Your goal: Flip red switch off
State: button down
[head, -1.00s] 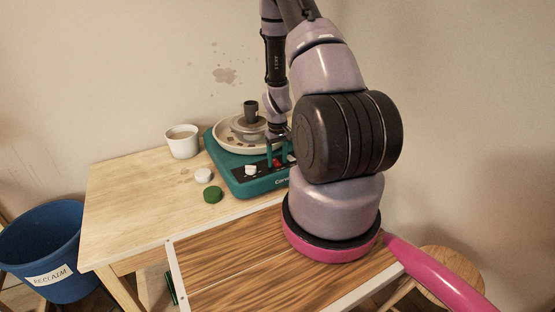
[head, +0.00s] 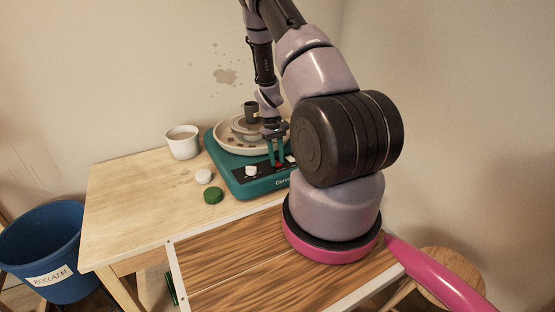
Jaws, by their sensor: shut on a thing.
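The red switch (head: 279,165) is on the dark front panel of the teal pottery wheel (head: 263,184). Only a small part of it shows between and below my fingers. My gripper (head: 276,163) points down at the panel with its fingertips at the red switch, and it is shut on it. Whether the switch is tilted on or off cannot be told at this size. A white knob (head: 251,171) sits on the panel to the left, and a white part (head: 290,159) shows to the right of the fingers.
A white cup (head: 183,142) stands left of the wheel. A dark cylinder (head: 251,112) stands on the wheel head within the splash pan (head: 224,141). A blue bin (head: 45,245) is at left.

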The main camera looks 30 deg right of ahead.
jog(key=c, duration=0.6)
grip_release()
jog(key=v, duration=1.1)
jog(key=s+a+r+m+t, duration=0.1)
jog(key=s+a+r+t, duration=0.15)
jog(key=r, duration=0.55)
jog(key=s+a+r+t+y, duration=0.1)
jog(key=a+r, duration=0.2)
jog(key=r, duration=0.5)
jog(key=s+a+r+m+t, duration=0.1)
jog(key=a+r, duration=0.2)
jog(key=r, duration=0.5)
jog(key=s+a+r+m+t, duration=0.1)
jog(key=s+a+r+t, duration=0.1)
jog(key=s+a+r, duration=0.2)
jog(key=s+a+r+m+t+y, duration=0.1)
jog(key=s+a+r+t, duration=0.2)
jog(key=s+r, duration=0.7)
jog(key=s+a, duration=0.2)
jog(key=s, duration=0.3)
jog(key=shift+s+t, duration=0.15)
jog(key=shift+t, duration=0.2)
